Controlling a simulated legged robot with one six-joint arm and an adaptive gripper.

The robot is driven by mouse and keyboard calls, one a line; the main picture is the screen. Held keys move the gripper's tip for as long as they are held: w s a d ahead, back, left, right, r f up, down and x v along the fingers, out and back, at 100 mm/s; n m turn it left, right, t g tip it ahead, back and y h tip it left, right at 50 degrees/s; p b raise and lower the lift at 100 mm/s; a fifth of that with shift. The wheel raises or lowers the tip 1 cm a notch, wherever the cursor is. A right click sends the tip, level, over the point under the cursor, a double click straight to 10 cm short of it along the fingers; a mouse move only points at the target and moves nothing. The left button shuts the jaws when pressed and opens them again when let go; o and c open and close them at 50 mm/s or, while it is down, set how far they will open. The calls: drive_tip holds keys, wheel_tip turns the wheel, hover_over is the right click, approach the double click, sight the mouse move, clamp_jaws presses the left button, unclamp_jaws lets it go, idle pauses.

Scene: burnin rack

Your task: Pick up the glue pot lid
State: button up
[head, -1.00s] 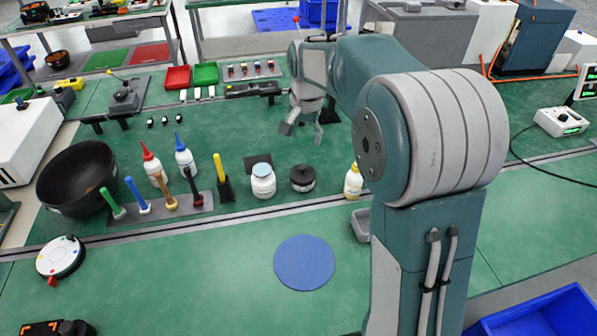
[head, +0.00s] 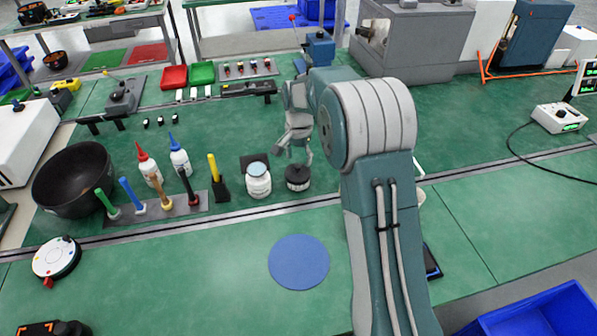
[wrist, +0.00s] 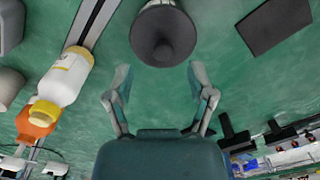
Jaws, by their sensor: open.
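My gripper (head: 295,156) is open and empty, just above and behind the lid in the head view. In the wrist view its two fingers (wrist: 159,82) are spread below the lid, apart from it. The exact height gap cannot be told.
A white jar (head: 258,183) stands close left of the pot, with a dark mat (wrist: 275,25) by it. Several brushes in a rack (head: 160,206) stand further left. A flat blue disc (head: 299,262) is in front.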

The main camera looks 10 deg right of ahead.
sight(297, 166)
drive_tip(key=f, duration=0.4)
drive_tip(key=shift+w+a+f, duration=0.15)
drive_tip(key=shift+a, duration=0.05)
drive_tip(key=shift+d, duration=0.1)
clamp_jaws()
